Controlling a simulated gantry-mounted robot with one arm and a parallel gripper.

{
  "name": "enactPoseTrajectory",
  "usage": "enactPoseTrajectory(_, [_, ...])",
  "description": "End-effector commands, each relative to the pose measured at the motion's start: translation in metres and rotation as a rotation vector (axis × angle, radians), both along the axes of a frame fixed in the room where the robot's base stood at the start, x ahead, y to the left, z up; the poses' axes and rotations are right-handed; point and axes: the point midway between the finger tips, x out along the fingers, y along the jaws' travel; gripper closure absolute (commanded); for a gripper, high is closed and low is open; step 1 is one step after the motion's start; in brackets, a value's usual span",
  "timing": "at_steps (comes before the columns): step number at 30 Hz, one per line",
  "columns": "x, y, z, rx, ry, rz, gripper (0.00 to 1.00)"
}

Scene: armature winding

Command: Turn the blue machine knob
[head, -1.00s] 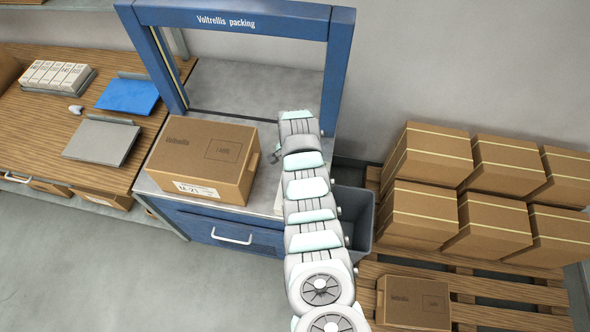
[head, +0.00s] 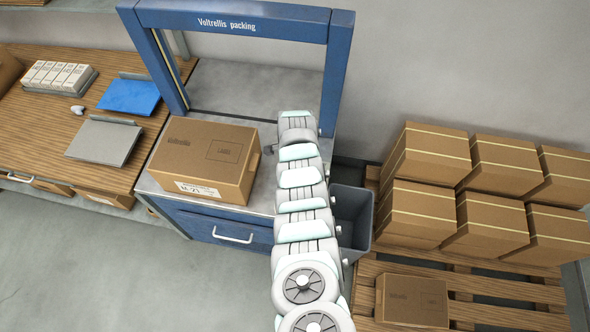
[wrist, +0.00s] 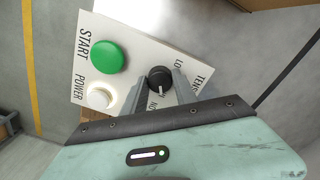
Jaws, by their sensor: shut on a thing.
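The blue machine (head: 340,75), a blue frame lettered "Voltrellis packing" over a grey top, stands in the middle of the head view. In the head view my arm hides the panel, and the gripper's fingers cannot be made out.
A green START button (wrist: 107,57) and a white POWER button (wrist: 100,97) sit left of the knob. A carton (head: 203,160) lies on the machine top. A grey bin (head: 352,215) and a pallet (head: 480,290) with several cartons stand to the right.

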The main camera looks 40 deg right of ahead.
Motion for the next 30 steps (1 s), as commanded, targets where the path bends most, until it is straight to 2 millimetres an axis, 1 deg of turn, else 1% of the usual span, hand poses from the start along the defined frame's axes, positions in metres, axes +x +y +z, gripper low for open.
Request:
enactPoseTrajectory(7, [0.000,0.000,-0.001,0.000,0.000,-0.001,1.00])
enactPoseTrajectory(8, [0.000,0.000,-0.001,0.000,0.000,-0.001,0.65])
enactPoseTrajectory(15, [0.000,0.000,0.000,0.000,0.000,0.000,0.45])
enactPoseTrajectory(25, [0.000,0.000,0.002,0.000,-0.001,0.000,0.44])
enactPoseTrajectory(28, [0.001,-0.001,0.007,-0.001,-0.003,-0.001,0.44])
enactPoseTrajectory(30, [0.001,-0.002,0.014,-0.003,-0.003,-0.001,0.44])
